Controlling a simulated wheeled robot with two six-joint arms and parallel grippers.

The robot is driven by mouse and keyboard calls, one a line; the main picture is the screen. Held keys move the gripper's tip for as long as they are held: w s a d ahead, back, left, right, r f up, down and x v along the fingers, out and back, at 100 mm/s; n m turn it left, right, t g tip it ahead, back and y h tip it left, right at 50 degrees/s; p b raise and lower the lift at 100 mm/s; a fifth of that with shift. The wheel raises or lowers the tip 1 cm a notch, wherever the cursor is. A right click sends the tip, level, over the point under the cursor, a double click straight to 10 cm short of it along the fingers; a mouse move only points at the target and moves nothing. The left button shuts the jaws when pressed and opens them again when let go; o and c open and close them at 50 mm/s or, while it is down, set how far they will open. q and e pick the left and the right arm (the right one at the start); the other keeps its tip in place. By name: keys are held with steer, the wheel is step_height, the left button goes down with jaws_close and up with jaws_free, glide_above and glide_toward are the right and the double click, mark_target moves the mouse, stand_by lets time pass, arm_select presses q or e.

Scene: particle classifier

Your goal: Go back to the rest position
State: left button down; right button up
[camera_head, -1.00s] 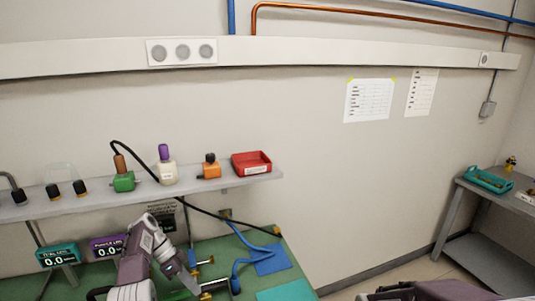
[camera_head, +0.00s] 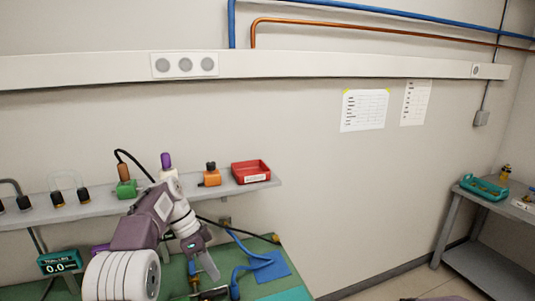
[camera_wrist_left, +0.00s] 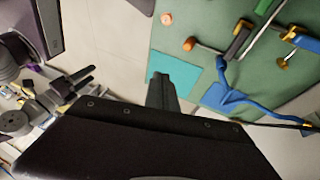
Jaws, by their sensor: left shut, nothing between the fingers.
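My left arm rises from the bottom left of the head view, in front of the shelf. My left gripper (camera_head: 207,264) points down over the green bench top and is shut and empty.
A wall shelf (camera_head: 225,191) holds a green device (camera_head: 126,189), an orange device (camera_head: 210,177) and a red tray (camera_head: 250,172). A side table (camera_head: 462,225) with a teal tray (camera_head: 484,188) stands at right.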

arm_select(q)
steer(key=s+f+n+y, duration=0.35)
steer(key=s+n, duration=0.25)
steer(key=s, duration=0.8)
steer(key=s+a+f+n+t+y, duration=0.1)
steer(key=s+a+f+n+t, duration=0.1)
steer(key=s+f+n, duration=0.5)
step_height(320, 180, down, 2)
steer(key=shift+a+f+n+t, duration=0.1)
steer(key=shift+a+n+t, duration=0.3)
steer(key=shift+a+n, duration=0.1)
